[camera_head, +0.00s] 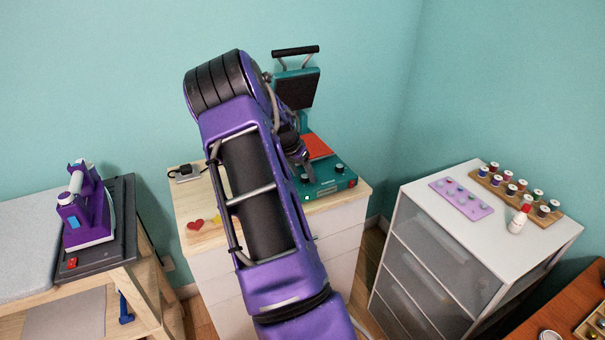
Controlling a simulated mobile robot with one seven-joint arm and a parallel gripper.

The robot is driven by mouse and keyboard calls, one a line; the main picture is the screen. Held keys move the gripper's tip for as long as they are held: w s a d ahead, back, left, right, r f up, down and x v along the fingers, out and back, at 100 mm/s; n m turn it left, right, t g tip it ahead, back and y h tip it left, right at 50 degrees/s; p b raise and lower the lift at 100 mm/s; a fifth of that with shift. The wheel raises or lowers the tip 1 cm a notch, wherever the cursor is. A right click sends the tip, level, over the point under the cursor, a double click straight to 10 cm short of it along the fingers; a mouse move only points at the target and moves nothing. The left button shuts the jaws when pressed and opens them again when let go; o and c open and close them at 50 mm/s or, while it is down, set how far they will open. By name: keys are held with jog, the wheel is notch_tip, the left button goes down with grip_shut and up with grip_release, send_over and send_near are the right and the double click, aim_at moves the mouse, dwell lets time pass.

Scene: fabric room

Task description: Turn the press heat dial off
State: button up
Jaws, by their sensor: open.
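The teal heat press (322,183) stands on the white cabinet behind my purple arm. Its upper platen (298,88) is raised, with a black handle on top, and a red pad (318,145) lies on the base. A small round dial (339,168) shows on the right of the front panel. Another small knob-like part shows at the panel's left, close to my gripper. My gripper (308,172) is open, just above the left part of the panel. It is small and partly hidden by my arm, so I cannot tell whether it touches anything. The dial's setting is too small to read.
The wooden cabinet top (345,200) carries a red heart patch (195,225) and a power strip (186,173). A purple iron (85,210) rests on a dark board at left. A white drawer unit (435,195) with thread spools stands at right.

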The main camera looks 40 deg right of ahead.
grip_shut()
